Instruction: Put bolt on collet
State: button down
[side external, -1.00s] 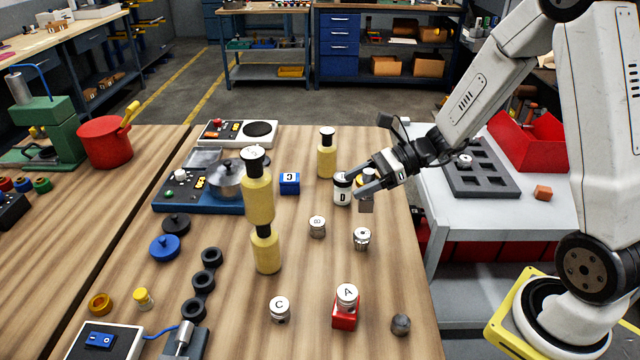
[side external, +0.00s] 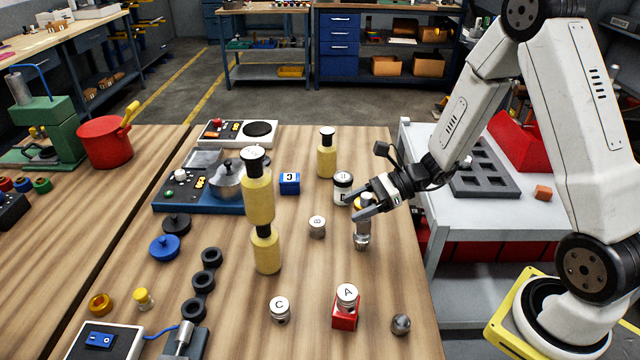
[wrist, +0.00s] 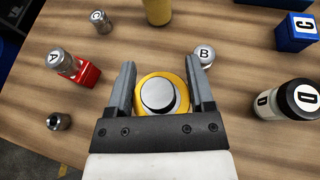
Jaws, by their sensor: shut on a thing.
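The bolt (side external: 363,226) is a grey upright piece with a yellow collar and a pale round top. My gripper (side external: 358,207) is shut on it near the collar. In the wrist view the bolt's silver top (wrist: 158,96) and yellow ring sit between the two fingers of my gripper (wrist: 160,75). The collet (side external: 362,243) is a small silver cylinder on the wooden table, directly under the bolt. The bolt's lower end appears to meet the collet's top; I cannot tell whether they touch. The bolt hides the collet in the wrist view.
A silver cylinder marked B (side external: 317,227) stands left of the collet. A black-and-white jar marked D (side external: 342,186) stands behind. A red block (side external: 345,318) bearing a piece marked A and a dark nut (side external: 401,324) are in front. Stacked yellow cylinders (side external: 260,200) rise to the left.

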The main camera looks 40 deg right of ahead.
jog(key=shift+f, duration=0.45)
jog(key=shift+f, duration=0.1)
grip_release()
jog(key=shift+v, duration=0.85)
jog(key=v, duration=1)
jog(key=shift+r, duration=0.2)
jog(key=shift+s, duration=0.15)
